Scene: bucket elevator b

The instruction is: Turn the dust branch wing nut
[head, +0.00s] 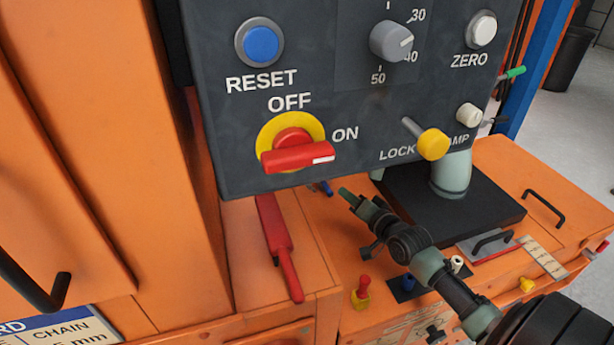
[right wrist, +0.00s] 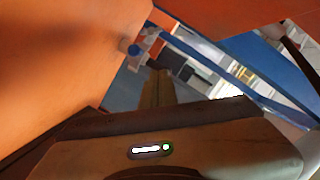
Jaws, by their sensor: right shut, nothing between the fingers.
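I cannot clearly pick out the dust branch wing nut in either view. A small dark winged knob (head: 435,334) shows at the bottom edge of the head view, but I cannot tell whether it is that nut. My right gripper (head: 350,198) reaches in from the lower right, below the control panel. It is shut and empty, above the orange housing. In the right wrist view its closed fingers (right wrist: 156,90) point forward beside an orange surface, with no nut visible between them. My left gripper is out of view.
The dark control panel (head: 350,95) hangs above my right gripper, with a red rotary switch (head: 295,153) and yellow-capped lever (head: 432,144). Small coloured fittings and black handles (head: 543,207) sit on the orange housing (head: 500,160).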

